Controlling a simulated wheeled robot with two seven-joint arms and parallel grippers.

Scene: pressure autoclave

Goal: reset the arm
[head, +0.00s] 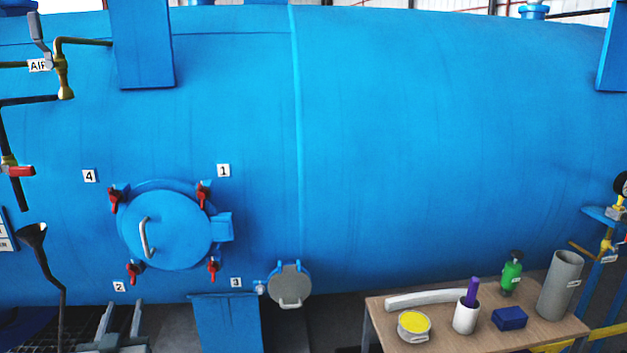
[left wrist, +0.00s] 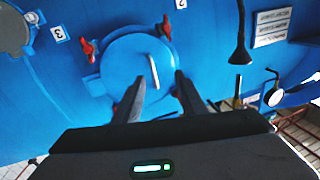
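My left gripper (head: 121,312) shows at the bottom left of the head view, below the round blue hatch (head: 170,230). Its two grey fingers are apart, with nothing between them. In the left wrist view the gripper (left wrist: 160,76) is also open and empty, its dark fingers pointing toward the hatch (left wrist: 118,66). The hatch lies against the blue vessel (head: 420,130), with a pale bar handle (head: 145,238) and red clamps around it, by labels 1 to 4. I cannot tell the exact gap between fingertips and hatch. My right gripper is not in view.
A wooden table (head: 375,312) at the lower right holds a grey cylinder (head: 560,285), green bottle (head: 511,272), white cup (head: 466,317), yellow-topped tin (head: 414,326) and blue box (head: 509,318). A small grey port (head: 289,285) and a dark funnel pipe (head: 42,255) flank the hatch.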

